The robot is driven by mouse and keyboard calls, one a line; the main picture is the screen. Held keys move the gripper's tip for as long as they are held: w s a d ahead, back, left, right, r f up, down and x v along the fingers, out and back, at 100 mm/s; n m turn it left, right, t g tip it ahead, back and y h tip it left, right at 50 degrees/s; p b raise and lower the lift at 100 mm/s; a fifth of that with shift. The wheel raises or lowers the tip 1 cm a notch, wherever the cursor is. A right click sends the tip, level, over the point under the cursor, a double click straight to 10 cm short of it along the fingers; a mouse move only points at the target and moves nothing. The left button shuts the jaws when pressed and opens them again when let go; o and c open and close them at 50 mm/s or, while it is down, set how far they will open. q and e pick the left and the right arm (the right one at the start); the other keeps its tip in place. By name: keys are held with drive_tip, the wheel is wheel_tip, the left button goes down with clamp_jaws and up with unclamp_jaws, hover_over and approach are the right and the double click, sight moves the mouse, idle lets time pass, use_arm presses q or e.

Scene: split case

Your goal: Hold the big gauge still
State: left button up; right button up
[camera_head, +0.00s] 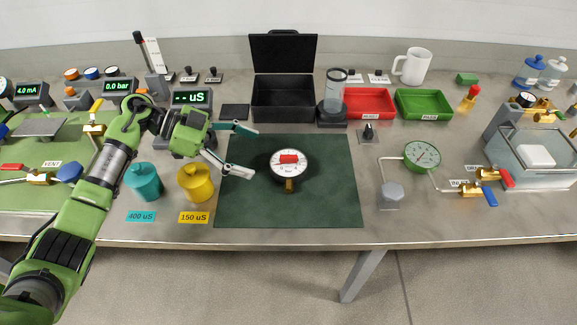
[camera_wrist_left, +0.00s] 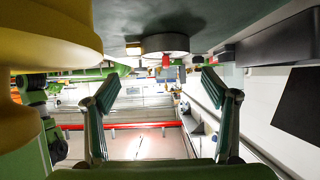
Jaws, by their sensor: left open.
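The big gauge (camera_head: 288,173) lies face up on the dark green mat, with a white dial, a dark rim, a red patch on the dial and a brass stem toward the front. In the left wrist view the gauge (camera_wrist_left: 165,42) shows from the side, upside down, beyond the fingertips. My left gripper (camera_head: 250,152) is open and empty, left of the gauge, with its fingers spread toward it and apart from it. Its two fingers also show in the left wrist view (camera_wrist_left: 157,85). My right gripper is in neither view.
The green mat (camera_head: 330,205) is otherwise clear. A yellow pot (camera_head: 195,184) and a teal pot (camera_head: 143,183) stand close to my left gripper. An open black case (camera_head: 283,105) stands behind the mat. A green-faced gauge (camera_head: 422,155) on piping stands to the right.

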sight(286, 166)
use_arm(q)
drive_tip(key=shift+s+d+f+b, duration=0.2)
drive_tip(key=shift+f+b, duration=0.1)
drive_tip(key=shift+f, duration=0.1)
drive_tip(key=b+x, duration=0.4)
drive_tip(key=x, duration=0.2)
drive_tip(key=shift+b, duration=0.3)
drive_tip(key=shift+d+f+p, duration=0.15)
drive_tip(key=shift+d+p, duration=0.7)
drive_tip(key=shift+x, duration=0.85)
drive_tip(key=shift+f, duration=0.2)
drive_tip(key=c, duration=0.7)
drive_tip(key=shift+o, duration=0.2)
drive_tip(key=shift+r, duration=0.15)
